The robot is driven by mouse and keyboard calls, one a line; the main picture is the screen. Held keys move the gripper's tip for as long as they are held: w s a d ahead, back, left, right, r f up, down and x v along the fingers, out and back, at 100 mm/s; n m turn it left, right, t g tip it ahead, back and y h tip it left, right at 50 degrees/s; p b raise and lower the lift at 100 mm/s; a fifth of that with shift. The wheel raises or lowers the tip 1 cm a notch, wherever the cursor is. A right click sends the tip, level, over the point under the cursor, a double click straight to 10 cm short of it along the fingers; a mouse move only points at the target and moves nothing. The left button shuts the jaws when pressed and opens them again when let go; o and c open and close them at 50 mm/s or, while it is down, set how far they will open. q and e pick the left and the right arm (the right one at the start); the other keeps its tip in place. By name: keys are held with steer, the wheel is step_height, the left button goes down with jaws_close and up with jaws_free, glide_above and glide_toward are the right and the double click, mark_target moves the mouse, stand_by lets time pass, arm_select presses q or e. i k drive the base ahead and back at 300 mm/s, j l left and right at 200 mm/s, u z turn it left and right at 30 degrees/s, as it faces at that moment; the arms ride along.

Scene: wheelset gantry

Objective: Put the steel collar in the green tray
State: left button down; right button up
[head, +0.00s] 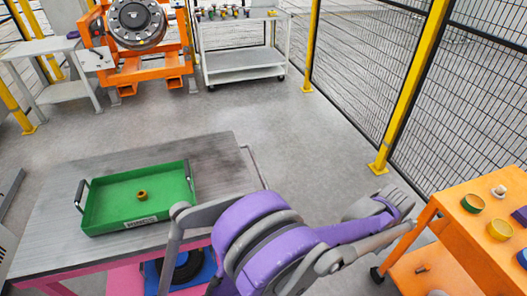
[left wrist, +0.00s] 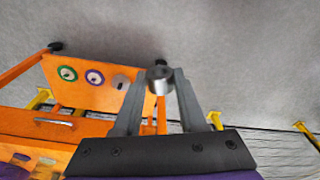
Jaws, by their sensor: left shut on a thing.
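The steel collar (left wrist: 159,74) is a short silver ring. In the left wrist view it sits between the fingertips of my left gripper (left wrist: 158,84), which is shut on it and holds it above the floor. The green tray (head: 110,207) lies on a grey table at the left in the head view, with a label reading "RINGS" on its front wall and a dark handle at each end. A small brass ring (head: 142,195) lies in the tray. In the head view my purple arm crosses the foreground; the collar cannot be made out there. My right gripper is not identifiable.
An orange cart (head: 450,232) with coloured rings stands at the right. A grey trolley (head: 243,73) and an orange wheelset stand (head: 150,72) are at the back. Mesh fencing (head: 345,70) with yellow posts lines the right. The floor between is clear.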

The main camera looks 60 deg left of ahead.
mark_target(143, 205)
steer(key=k+u, duration=0.35)
steer(key=k+j+u, duration=0.25)
steer(key=k+u, duration=0.15)
